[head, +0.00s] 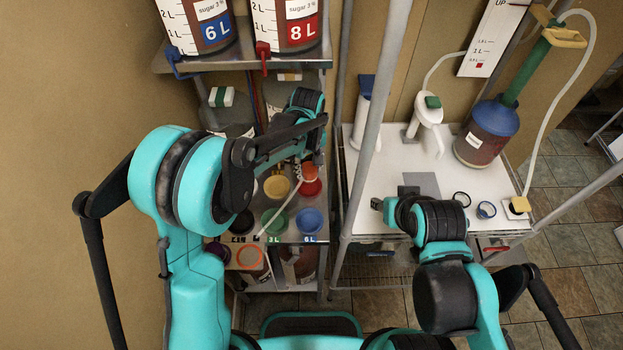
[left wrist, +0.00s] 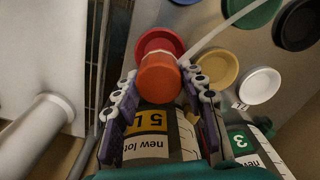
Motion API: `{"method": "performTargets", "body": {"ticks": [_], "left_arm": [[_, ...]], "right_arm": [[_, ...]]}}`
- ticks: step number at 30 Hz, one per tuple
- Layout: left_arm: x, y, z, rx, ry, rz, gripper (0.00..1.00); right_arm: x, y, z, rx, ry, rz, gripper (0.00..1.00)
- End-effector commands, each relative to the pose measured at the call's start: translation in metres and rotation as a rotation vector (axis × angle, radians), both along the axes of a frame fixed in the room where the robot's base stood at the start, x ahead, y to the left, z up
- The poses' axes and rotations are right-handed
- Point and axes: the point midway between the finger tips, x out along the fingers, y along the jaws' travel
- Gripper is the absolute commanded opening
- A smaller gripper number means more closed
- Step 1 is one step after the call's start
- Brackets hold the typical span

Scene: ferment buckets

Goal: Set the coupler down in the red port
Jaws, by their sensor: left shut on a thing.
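The orange coupler (head: 309,171) is held in my left gripper (head: 316,160), with a pale hose running from it down to the left. In the left wrist view the coupler (left wrist: 160,80) sits between the two fingers (left wrist: 162,98). The red port (head: 311,188) is close by the coupler in the head view; in the left wrist view the red port (left wrist: 160,42) shows beyond it, partly covered. I cannot tell whether they touch. My right gripper (head: 378,204) is at the white table's left side, away from the ports; its fingers are unclear.
Yellow (head: 277,186), green (head: 274,221) and blue (head: 309,221) ports lie around the red one. Labelled buckets (head: 288,25) stand on the shelf above. A metal post (head: 368,130) rises to the right. The white table (head: 385,165) carries a blue-topped bucket (head: 488,133).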

Motion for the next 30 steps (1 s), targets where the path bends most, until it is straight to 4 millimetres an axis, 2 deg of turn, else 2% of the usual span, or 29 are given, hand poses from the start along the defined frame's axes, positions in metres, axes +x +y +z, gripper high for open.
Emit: {"method": "performTargets", "body": {"ticks": [12, 23, 24, 26, 30], "left_arm": [[0.000, 0.000, -0.049, 0.000, 0.000, 0.001, 0.07], [0.000, 0.000, -0.054, 0.000, 0.000, 0.001, 0.07], [0.000, 0.000, -0.054, 0.000, 0.000, 0.001, 0.43], [0.000, 0.000, -0.053, 0.000, 0.000, 0.001, 0.59], [0.000, 0.000, -0.053, 0.000, 0.000, 0.001, 0.62]], "right_arm": [[0.000, 0.000, -0.010, 0.000, 0.000, 0.000, 0.40], [0.000, 0.000, -0.013, 0.000, 0.000, 0.000, 0.40], [0.000, 0.000, -0.013, 0.000, 0.000, 0.000, 0.40], [0.000, 0.000, -0.012, 0.000, 0.000, 0.000, 0.40], [0.000, 0.000, -0.012, 0.000, 0.000, 0.000, 0.40]]}}
